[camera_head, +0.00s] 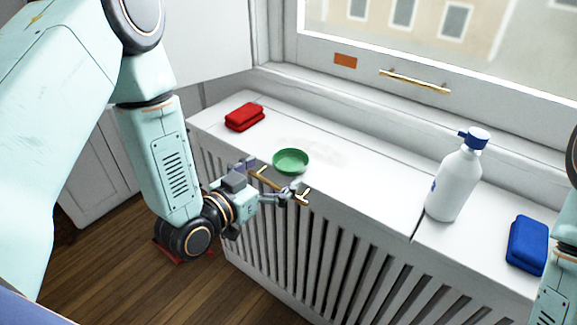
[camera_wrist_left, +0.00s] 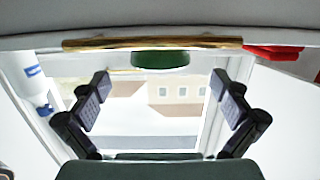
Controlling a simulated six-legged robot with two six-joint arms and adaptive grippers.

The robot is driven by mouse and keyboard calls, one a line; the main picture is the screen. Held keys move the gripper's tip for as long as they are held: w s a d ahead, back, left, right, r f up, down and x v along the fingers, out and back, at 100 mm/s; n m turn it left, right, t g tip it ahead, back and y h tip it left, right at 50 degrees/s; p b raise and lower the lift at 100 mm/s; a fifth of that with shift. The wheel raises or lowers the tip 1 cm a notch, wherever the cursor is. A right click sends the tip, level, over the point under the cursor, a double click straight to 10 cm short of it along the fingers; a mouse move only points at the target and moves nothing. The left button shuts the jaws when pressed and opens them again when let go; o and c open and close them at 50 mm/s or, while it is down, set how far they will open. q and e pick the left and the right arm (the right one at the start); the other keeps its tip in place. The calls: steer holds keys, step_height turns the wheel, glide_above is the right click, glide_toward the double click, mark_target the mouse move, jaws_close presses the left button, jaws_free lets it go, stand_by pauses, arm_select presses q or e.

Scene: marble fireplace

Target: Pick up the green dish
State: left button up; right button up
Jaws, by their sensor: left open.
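The green dish (camera_head: 291,160) is a small round shallow bowl on the white radiator cover (camera_head: 370,185), near its front edge. It also shows at the upper middle of the left wrist view (camera_wrist_left: 160,59), beyond the open fingers. My left gripper (camera_head: 273,181) is open and empty at the front edge of the cover, just in front of the dish and apart from it. Both fingers show spread in the left wrist view (camera_wrist_left: 160,84). My right gripper is not in view; only part of that arm shows at the right edge of the head view.
A brass handle (camera_head: 284,188) lies along the cover's front edge, close to my left gripper. A red folded item (camera_head: 244,116) lies left of the dish. A white spray bottle (camera_head: 454,180) and blue item (camera_head: 527,245) stand further right. The surface around the dish is clear.

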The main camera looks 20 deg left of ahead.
mark_target(299, 155)
arm_select(q)
steer(key=b+x, duration=0.2)
steer(key=x, duration=0.3)
steer(key=shift+w+f, duration=0.2)
steer(key=shift+w, duration=0.1)
steer(key=shift+w+d, duration=0.25)
steer(key=shift+w, duration=0.15)
steer(key=shift+c, duration=0.6)
steer(key=c, duration=1.1)
steer(key=shift+c, duration=0.2)
